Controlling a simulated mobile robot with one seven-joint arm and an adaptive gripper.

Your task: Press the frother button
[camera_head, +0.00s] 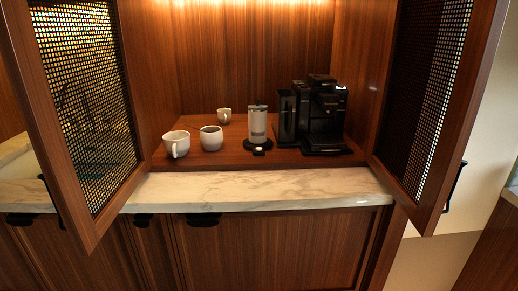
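The frother (257,126) is a slim silver-grey cylinder on a round black base (257,144). It stands upright on the wooden cabinet floor, left of the coffee machine. A small light spot at the front of the base looks like its button (259,150), but it is too small to make out clearly. Nothing covers the front of the frother. My gripper is not in view.
A black coffee machine (326,115) stands right of the frother. White cups (177,144), (211,138), (224,115) stand to the left. Open mesh doors (88,100), (428,90) flank the cabinet. A pale marble ledge (260,188) lies clear in front.

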